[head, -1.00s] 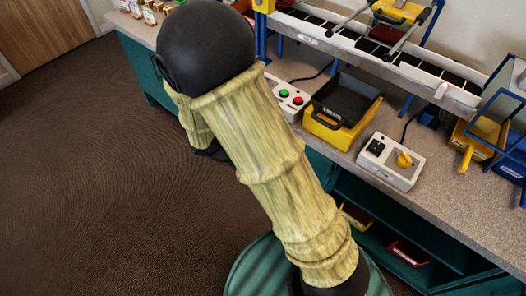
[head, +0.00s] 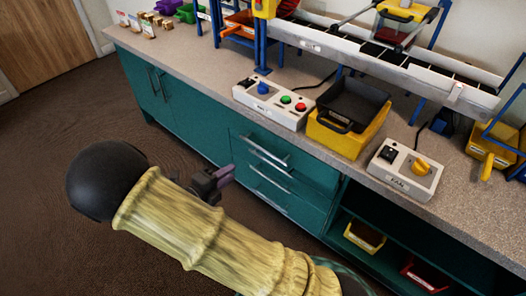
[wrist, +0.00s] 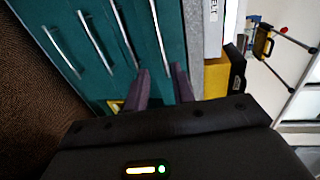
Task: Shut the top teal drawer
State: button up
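The top teal drawer (head: 284,161) is in a stack below the counter, with a bar handle. It seems to stand slightly proud of the front below, but how far out it is I cannot tell. In the wrist view, turned on its side, teal fronts with several silver handles (wrist: 95,40) show at the left and upper middle. My gripper (head: 225,175) is left of the drawer stack in the head view, fingers toward it. In the wrist view its two purple fingers (wrist: 160,88) are apart with nothing seen between them. Contact with the drawer cannot be told.
The counter (head: 215,75) above holds a control box (head: 272,103), a yellow bin (head: 345,137) with a black tray, and another switch box (head: 405,170). An open shelf (head: 375,225) with small bins is right of the drawers. Carpeted floor at left is clear.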

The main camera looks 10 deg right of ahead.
aim_at(263, 151)
jog(key=b+x, duration=0.6)
jog(key=x, duration=1)
jog(key=shift+w+d+f, duration=0.1)
jog(key=shift+w+d, duration=0.05)
jog(key=shift+d, duration=0.05)
grip_shut()
